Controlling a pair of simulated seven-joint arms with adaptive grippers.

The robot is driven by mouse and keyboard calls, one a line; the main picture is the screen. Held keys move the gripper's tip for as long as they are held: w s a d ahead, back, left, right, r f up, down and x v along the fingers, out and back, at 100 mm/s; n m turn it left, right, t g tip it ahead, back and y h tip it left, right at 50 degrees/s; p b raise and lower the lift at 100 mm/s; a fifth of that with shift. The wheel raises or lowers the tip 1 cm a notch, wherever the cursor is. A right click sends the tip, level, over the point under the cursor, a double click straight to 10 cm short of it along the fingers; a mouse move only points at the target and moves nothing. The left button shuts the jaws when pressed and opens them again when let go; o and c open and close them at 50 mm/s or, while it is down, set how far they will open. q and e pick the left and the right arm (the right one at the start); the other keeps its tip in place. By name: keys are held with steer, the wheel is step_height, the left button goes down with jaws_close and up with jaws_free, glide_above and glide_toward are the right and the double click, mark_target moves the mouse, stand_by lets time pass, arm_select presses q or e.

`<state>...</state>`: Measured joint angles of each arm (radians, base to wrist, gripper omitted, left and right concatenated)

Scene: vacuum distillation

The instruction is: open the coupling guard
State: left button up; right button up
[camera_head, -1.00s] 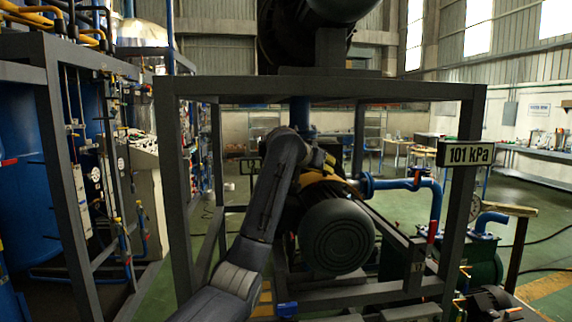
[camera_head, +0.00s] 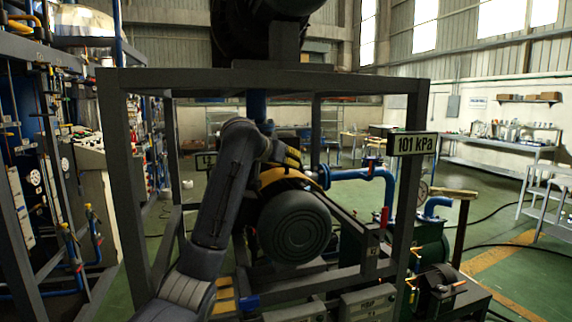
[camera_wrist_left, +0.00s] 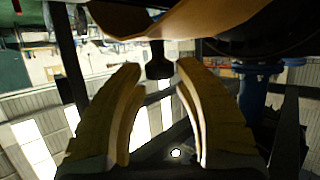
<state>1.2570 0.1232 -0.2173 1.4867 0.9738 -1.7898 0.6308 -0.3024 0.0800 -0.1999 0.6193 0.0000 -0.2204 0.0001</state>
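The coupling guard (camera_head: 283,175) is an orange-yellow curved cover above the round dark motor end (camera_head: 294,226), inside the dark frame. It looks closed down. In the left wrist view the guard's curved orange surface (camera_wrist_left: 190,18) crosses the top, with a dark handle (camera_wrist_left: 158,62) sticking out from it. My left gripper (camera_wrist_left: 158,70) is open, with its two yellowish fingers on either side of the handle's end and gaps visible on both sides. In the head view my left arm hides part of the guard, and the fingertips are hard to make out. My right gripper is not in view.
Dark frame posts (camera_head: 125,185) and a top beam (camera_head: 270,80) surround the motor. A pressure display reading 101 kPa (camera_head: 413,144) hangs on the right post. Blue piping (camera_head: 375,175) runs right of the motor. Open green floor lies to the right.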

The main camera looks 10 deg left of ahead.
arm_select(q)
steer(key=o, duration=0.3)
steer(key=shift+w+f, duration=0.1)
steer(key=shift+f, duration=0.25)
steer(key=v, duration=1.2)
steer(key=shift+r, duration=0.1)
